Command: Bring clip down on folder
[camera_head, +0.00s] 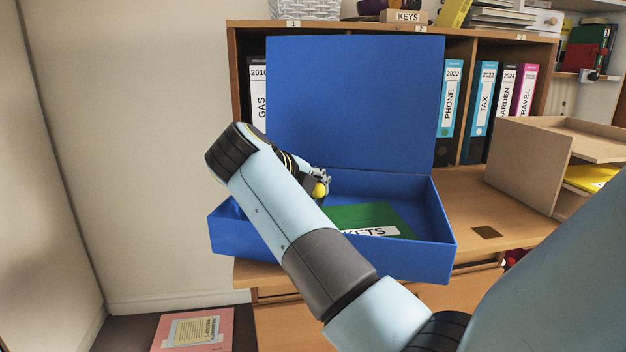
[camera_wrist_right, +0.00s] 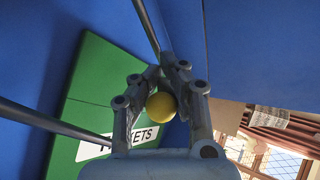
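An open blue box file (camera_head: 435,235) stands on the desk with its lid (camera_head: 355,100) upright. The green folder (camera_head: 370,214) lies inside, its white label ending in "KETS"; it also shows in the wrist view (camera_wrist_right: 90,75). My right gripper (camera_head: 318,178) is inside the box, partly hidden behind my forearm. In the wrist view its fingers (camera_wrist_right: 163,72) close around a yellow ball knob (camera_wrist_right: 161,107). Grey metal rods (camera_wrist_right: 50,122), apparently the clip, run near the gripper over the folder. Whether the clip touches the folder is hidden. My left gripper is not in view.
A shelf with several binders (camera_head: 484,110) stands behind the box. A pink folder (camera_head: 165,335) lies lower left. My arm crosses the box's front wall.

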